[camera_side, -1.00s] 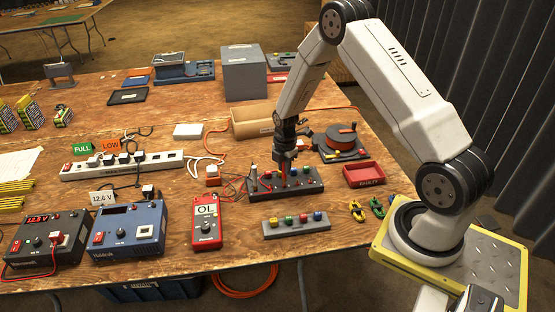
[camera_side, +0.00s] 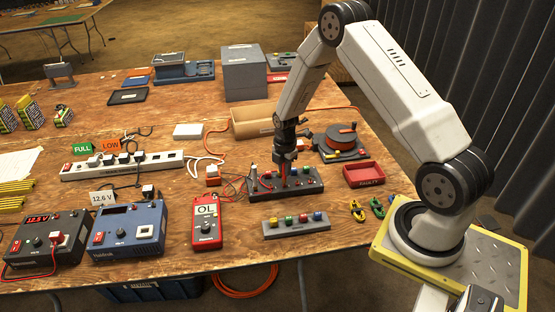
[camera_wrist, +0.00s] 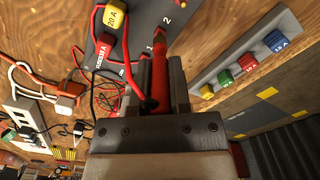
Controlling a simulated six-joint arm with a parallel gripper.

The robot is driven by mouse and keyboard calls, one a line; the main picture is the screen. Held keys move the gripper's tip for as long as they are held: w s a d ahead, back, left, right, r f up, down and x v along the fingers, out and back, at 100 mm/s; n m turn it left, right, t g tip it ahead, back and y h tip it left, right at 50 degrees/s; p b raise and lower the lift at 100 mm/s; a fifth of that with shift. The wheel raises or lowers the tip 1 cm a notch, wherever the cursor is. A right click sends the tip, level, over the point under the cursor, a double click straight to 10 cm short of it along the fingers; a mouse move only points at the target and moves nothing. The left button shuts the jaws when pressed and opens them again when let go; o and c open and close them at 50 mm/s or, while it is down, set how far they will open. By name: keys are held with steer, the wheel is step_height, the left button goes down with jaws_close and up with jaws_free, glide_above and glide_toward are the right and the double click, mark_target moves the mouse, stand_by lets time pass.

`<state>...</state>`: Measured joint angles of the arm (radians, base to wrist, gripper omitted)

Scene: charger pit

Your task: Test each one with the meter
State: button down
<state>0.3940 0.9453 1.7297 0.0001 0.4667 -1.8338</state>
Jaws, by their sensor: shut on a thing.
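My gripper (camera_side: 286,160) is shut on a red probe (camera_wrist: 160,75) with a red lead. The probe's far end is over the dark test block (camera_side: 262,187), near its printed 1 and 2; I cannot tell whether it touches. The block also shows in the wrist view (camera_wrist: 140,12), with a yellow 20 A fuse (camera_wrist: 115,14) and a red fuse (camera_wrist: 105,44) in it. The red meter (camera_side: 207,222) lies left of the block and reads OL. A grey rack (camera_side: 296,226) in front holds yellow, green, red and blue fuses, also seen in the wrist view (camera_wrist: 238,60).
A red tray marked FAULTY (camera_side: 364,174) stands right of the block. An orange cable reel (camera_side: 341,139) is behind it. Loose leads lie between the block and the power strip (camera_side: 122,167). Two bench units (camera_side: 128,233) stand at the front left.

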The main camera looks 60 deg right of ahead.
steer(key=shift+f, duration=0.65)
stand_by(1.4)
steer(key=shift+c, duration=0.8)
jaws_free()
steer(key=shift+r, duration=0.1)
steer(key=shift+r, duration=3.65)
